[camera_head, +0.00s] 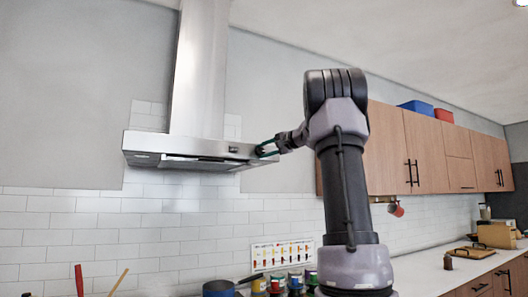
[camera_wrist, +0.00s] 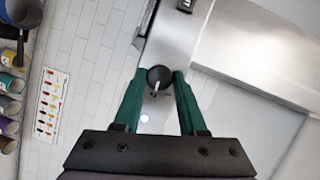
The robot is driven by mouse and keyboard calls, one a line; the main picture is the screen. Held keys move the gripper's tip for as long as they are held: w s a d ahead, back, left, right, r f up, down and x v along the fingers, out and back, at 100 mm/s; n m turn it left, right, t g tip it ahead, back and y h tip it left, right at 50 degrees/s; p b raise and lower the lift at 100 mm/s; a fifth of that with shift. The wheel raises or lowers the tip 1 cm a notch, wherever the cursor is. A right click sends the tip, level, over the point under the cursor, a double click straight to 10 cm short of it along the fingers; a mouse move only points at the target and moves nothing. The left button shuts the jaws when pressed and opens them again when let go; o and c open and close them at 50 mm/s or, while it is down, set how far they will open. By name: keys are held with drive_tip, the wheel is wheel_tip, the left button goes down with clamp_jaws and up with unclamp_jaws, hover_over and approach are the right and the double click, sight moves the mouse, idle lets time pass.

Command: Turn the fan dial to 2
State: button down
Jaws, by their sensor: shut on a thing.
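The steel range hood (camera_head: 195,145) hangs on the wall left of my arm in the head view. The fan dial (camera_wrist: 158,77) is a round black knob with a white pointer line on the hood's front panel. In the wrist view my gripper (camera_wrist: 160,80) has one green finger on each side of the dial and is shut on it. In the head view my gripper (camera_head: 264,149) is at the right end of the hood's front, where its fingers hide the dial. The number the pointer marks is too small to read.
A dark switch or display (camera_wrist: 185,4) sits farther along the hood panel. Wooden wall cabinets (camera_head: 425,150) are to the right. Below are a pot (camera_head: 218,288), several jars and a colour chart (camera_head: 282,254) on the tiled wall.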

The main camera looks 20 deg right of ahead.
drive_tip(key=shift+f, duration=0.1)
idle(0.3)
drive_tip(key=shift+c, duration=2.3)
unclamp_jaws()
drive_tip(key=v, duration=1)
drive_tip(key=shift+s+d, duration=0.2)
drive_tip(key=shift+s, duration=0.15)
